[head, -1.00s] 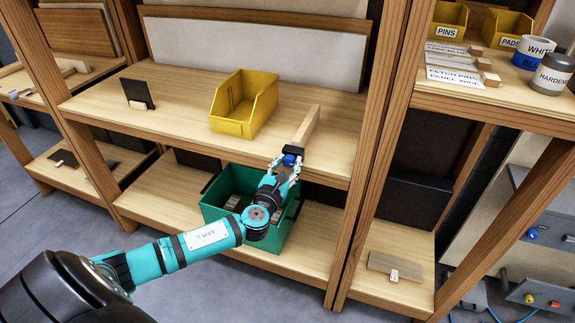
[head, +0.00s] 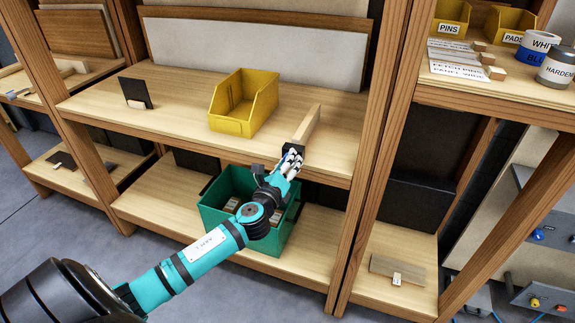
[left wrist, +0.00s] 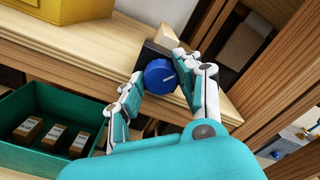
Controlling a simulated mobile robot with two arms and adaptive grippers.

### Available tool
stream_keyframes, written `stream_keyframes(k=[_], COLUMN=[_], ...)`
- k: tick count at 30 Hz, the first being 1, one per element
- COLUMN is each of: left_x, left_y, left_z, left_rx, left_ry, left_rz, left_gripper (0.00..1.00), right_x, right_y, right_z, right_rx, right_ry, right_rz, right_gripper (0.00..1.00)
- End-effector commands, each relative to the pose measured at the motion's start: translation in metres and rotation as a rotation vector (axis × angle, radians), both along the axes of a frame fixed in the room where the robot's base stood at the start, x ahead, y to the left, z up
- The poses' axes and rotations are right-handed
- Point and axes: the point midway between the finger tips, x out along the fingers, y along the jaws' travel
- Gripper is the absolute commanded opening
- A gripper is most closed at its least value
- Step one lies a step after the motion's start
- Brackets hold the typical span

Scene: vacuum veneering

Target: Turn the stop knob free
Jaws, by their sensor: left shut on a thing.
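The blue stop knob (left wrist: 160,76), with a pale line on its face, sits on a dark block at the front end of a wooden bar (head: 307,124) on the middle shelf. My left gripper (head: 291,162) is at the shelf's front edge. In the left wrist view its fingers (left wrist: 156,84) stand on both sides of the knob and are shut on it. In the head view the fingers hide the knob. My right gripper is not in view.
A yellow bin (head: 244,102) stands left of the bar on the shelf (head: 180,100). Below the gripper, a teal crate (head: 222,190) holds several small labelled boxes. A wooden post (head: 375,130) rises close on the right.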

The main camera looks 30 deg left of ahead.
Motion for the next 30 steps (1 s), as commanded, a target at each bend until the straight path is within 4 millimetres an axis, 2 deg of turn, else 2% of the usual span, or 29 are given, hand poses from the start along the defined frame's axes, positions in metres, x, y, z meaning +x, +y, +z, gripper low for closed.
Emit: stream_keyframes(k=[15,21,30], left_x=[-0.0003,-0.0004,-0.0004], left_y=[0.0004,0.0003,0.0002], left_z=[-0.0015,-0.0014,-0.0016], left_rx=[-0.443,-0.552,-0.630], left_ry=[-0.105,-0.132,-0.149], left_rz=[0.001,0.001,0.001], left_gripper=[0.02,0.02,0.02], right_x=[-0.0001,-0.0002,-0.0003], right_y=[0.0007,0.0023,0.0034], right_z=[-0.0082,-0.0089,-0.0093], right_rx=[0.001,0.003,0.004], right_ry=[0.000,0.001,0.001], right_rz=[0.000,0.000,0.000], right_gripper=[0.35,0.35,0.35])
